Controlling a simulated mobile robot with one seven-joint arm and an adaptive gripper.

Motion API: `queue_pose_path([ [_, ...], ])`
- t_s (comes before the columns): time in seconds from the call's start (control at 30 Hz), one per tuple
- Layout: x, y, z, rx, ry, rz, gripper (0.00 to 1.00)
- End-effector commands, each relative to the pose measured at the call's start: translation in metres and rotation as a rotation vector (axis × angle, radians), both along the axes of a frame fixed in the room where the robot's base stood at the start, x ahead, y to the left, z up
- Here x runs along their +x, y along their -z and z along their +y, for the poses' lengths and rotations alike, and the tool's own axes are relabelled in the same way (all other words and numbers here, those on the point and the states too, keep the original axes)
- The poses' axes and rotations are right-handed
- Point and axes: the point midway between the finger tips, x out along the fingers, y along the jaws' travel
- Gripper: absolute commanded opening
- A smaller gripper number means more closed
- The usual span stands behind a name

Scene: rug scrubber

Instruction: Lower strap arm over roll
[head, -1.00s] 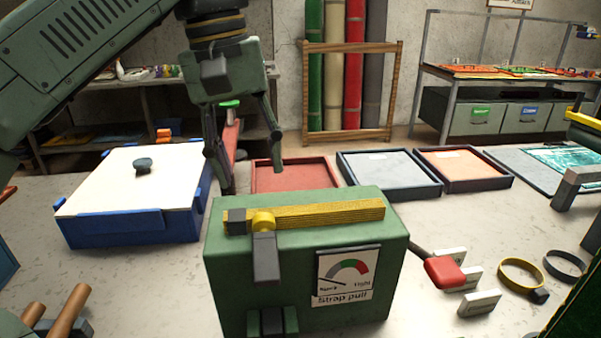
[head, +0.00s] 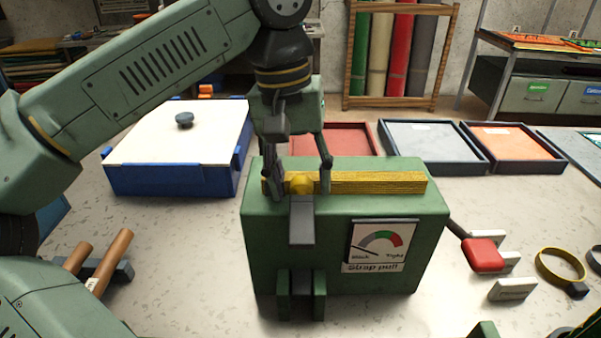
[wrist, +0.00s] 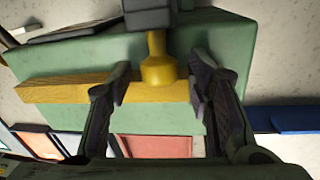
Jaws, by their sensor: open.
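The green strap-pull box (head: 325,250) stands on the bench in the head view, with a dial marked "Strap pull" on its front. A ribbed yellow strap (head: 385,182) lies along its top. A yellow knob (head: 302,183) sits near the strap's left end, with a dark grey piece (head: 302,222) bent down over the front edge. My gripper (head: 301,188) is open, its fingers on either side of the knob. In the wrist view the yellow knob (wrist: 158,66) shows between the fingertips of my gripper (wrist: 160,82), with gaps. I cannot make out a separate roll.
A red-handled lever (head: 484,254) sticks out right of the box. A blue box with a white lid (head: 175,140) stands at the left. Red, grey and orange trays (head: 430,145) lie behind.

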Motion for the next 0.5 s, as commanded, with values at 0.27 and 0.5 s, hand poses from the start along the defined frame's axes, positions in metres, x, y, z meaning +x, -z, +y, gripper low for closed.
queue_pose_path([
  [0.27, 0.0, 0.0014, -0.0003, 0.0, 0.0, 0.0, 0.46],
  [0.5, 0.0, 0.0011, -0.0002, 0.0, 0.0, 0.0, 0.3],
])
